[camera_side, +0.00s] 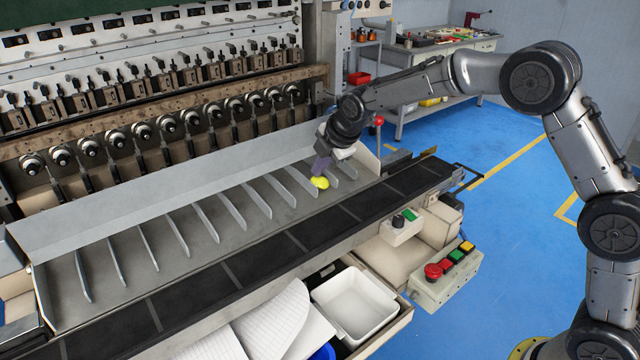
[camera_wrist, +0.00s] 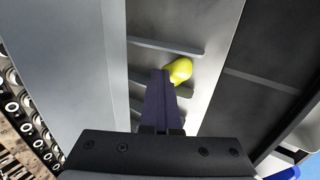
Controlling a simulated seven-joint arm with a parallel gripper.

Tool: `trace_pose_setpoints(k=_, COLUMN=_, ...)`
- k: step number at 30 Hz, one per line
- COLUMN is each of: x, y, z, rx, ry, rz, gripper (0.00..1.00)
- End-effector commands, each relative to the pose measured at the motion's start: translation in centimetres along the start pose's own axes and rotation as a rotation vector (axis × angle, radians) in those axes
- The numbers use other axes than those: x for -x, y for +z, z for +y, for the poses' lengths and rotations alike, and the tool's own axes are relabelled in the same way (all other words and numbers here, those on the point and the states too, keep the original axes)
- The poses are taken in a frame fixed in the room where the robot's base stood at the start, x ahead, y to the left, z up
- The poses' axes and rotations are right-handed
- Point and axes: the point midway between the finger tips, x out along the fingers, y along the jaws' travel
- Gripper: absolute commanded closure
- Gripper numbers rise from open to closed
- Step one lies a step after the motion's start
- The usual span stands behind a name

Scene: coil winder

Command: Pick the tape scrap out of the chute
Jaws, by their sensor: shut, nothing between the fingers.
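The yellow tape scrap (camera_side: 320,182) lies in the grey chute (camera_side: 190,225), near its right end and beside a thin divider fin. It also shows in the wrist view (camera_wrist: 179,71), just past the tips of my gripper. My gripper (camera_side: 319,172) points down into the chute. Its dark fingers (camera_wrist: 160,74) are together with nothing between them. The fingertips are close to the left edge of the scrap in the wrist view and hide a little of it. I cannot tell whether they touch it.
Several thin upright fins (camera_side: 205,222) divide the chute. A dark belt (camera_side: 250,258) runs along its front. A white bin (camera_side: 356,305) sits in an open drawer below, and a button box (camera_side: 445,275) is at the right. The winder's spindles (camera_side: 140,131) line the back.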

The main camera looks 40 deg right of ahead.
Motion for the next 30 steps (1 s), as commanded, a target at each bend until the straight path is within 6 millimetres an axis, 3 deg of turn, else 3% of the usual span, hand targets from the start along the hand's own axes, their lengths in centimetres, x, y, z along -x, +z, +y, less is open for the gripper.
trace_pose_setpoints(k=13, x=-1.2, y=0.0, z=-0.4, rx=0.000, ry=-0.019, rz=-0.002, gripper=1.00)
trace_pose_setpoints(k=30, x=-0.7, y=0.0, z=-2.4, rx=0.001, ry=-0.029, rz=-0.003, gripper=1.00)
